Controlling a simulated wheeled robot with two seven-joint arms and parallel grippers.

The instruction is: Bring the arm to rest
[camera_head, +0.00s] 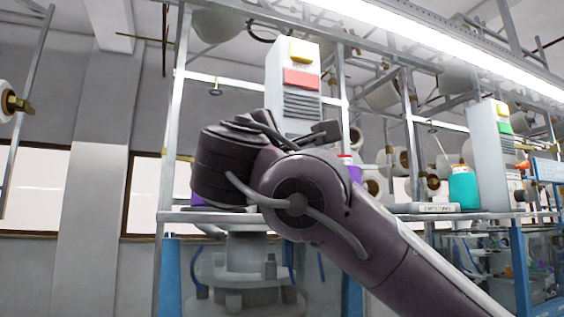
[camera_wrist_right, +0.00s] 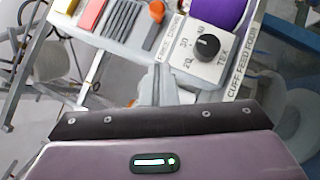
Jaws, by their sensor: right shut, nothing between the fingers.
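My right arm (camera_head: 395,245) comes in from the lower right of the head view and folds at a large dark joint in front of the nearest knitting machine. Its wrist end is bunched up beside the machine's white control column (camera_head: 292,90). In the right wrist view my right gripper (camera_wrist_right: 158,85) is shut, with its narrow grey fingers together and empty. Beyond it lies a panel with a black dial (camera_wrist_right: 207,46) and an orange knob (camera_wrist_right: 157,10). I cannot tell the gap between fingers and panel. My left gripper is in neither view.
A metal shelf (camera_head: 440,215) runs behind the arm. Frame posts (camera_head: 170,130) rise around the machines; the left side is more open.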

